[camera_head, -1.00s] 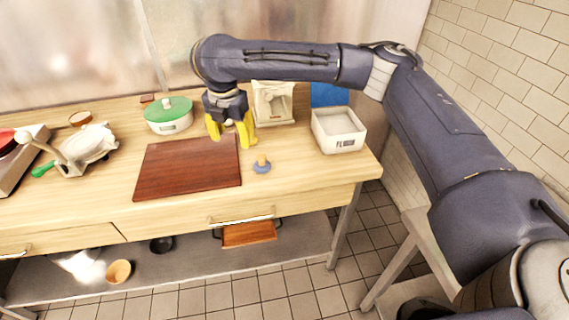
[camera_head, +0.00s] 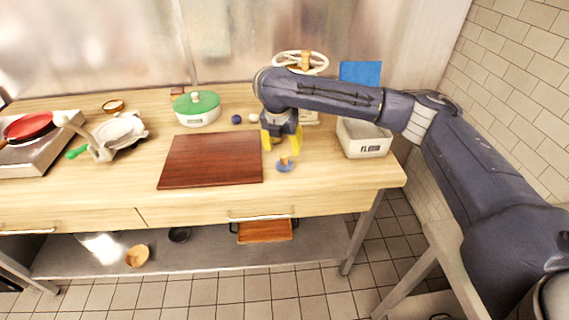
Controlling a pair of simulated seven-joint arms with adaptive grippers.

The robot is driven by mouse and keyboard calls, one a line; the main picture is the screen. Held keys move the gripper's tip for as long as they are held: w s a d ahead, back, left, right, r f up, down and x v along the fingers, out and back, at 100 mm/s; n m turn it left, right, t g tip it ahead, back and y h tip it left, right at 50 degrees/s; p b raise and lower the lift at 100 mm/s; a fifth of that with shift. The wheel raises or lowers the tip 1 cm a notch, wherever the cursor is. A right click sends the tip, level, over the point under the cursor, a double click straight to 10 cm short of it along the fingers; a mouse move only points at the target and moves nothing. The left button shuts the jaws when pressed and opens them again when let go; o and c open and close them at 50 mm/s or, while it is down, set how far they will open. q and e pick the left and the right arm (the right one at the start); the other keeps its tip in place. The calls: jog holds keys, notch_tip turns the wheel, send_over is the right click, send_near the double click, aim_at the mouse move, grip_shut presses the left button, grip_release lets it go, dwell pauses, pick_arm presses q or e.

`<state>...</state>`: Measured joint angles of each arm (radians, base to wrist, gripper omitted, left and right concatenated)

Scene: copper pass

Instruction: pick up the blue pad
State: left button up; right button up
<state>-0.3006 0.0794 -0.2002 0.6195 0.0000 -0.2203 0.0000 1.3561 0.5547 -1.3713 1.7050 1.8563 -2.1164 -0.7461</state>
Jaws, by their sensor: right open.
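A small round blue pad (camera_head: 285,167) with a wooden knob on top sits on the wooden table, right of the brown cutting board. My right gripper (camera_head: 281,142), with yellow fingers, is open, pointing down just above and behind the knob. No grip on the pad shows. A flat blue square panel (camera_head: 360,72) stands behind the white bin at the back right. My left gripper is not in view.
The brown board (camera_head: 212,160) lies left of my gripper. A green-lidded pot (camera_head: 197,108) and two small balls stand behind it. A white bin (camera_head: 364,138) is to the right. A white machine with a wheel (camera_head: 301,61) is partly hidden by my arm.

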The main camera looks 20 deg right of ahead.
aim_at(284, 155)
jog(key=shift+x, duration=3.35)
jog(key=shift+o, duration=0.3)
jog(key=shift+s+a, duration=0.1)
grip_shut()
